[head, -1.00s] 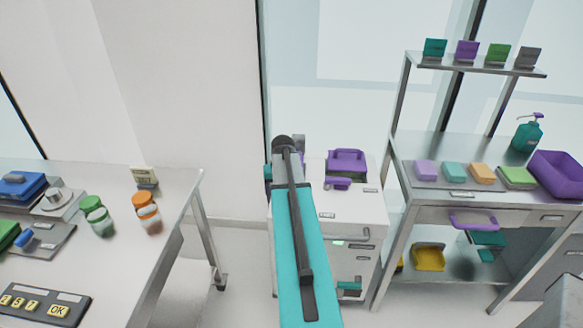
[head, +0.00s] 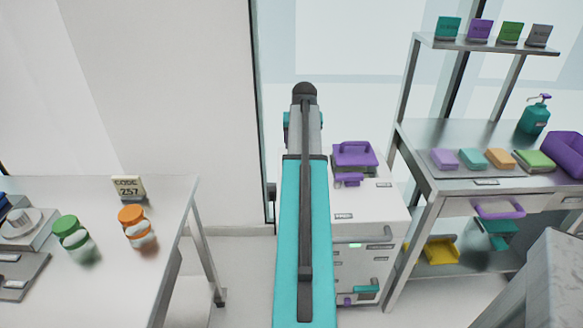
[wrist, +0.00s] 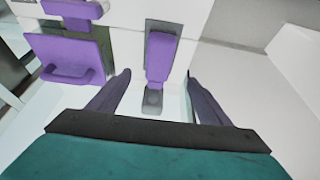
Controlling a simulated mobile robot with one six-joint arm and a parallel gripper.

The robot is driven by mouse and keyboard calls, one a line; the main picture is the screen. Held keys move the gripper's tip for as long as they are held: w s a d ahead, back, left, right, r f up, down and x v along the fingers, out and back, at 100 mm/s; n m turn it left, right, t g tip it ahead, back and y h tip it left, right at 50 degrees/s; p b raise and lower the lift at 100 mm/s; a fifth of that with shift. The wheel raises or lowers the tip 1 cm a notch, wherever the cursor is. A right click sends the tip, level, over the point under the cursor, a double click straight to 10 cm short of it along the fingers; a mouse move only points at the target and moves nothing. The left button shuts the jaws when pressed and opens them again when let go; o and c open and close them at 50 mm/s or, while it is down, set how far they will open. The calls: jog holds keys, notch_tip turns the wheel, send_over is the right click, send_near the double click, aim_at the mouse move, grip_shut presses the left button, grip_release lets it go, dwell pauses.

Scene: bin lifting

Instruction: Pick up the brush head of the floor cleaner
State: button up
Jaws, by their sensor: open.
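I cannot make out a floor cleaner or its brush head for certain in either view. In the wrist view my gripper (wrist: 157,76) is open, with its two dark fingers spread. A purple lever-like part (wrist: 160,58) on a grey plate shows between and beyond the fingertips. I see no contact, and cannot tell whether it belongs to the floor cleaner. In the head view my own arm hides the gripper and part of the floor behind it.
A steel table (head: 150,195) with orange and green-lidded jars is at left. A steel shelf (head: 415,182) is at right. Purple parts (wrist: 70,58) show at the wrist view's upper left.

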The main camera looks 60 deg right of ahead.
jog(key=shift+w+d, duration=0.1)
dwell(0.3)
jog(key=shift+p+x, duration=0.55)
jog(key=shift+x, duration=3.65)
jog(key=shift+p+x, duration=0.7)
jog(key=shift+x, duration=1.7)
jog(key=shift+d+f, duration=0.15)
jog(key=shift+d, duration=0.1)
jog(key=shift+f, duration=0.25)
jog(key=c, duration=1.3)
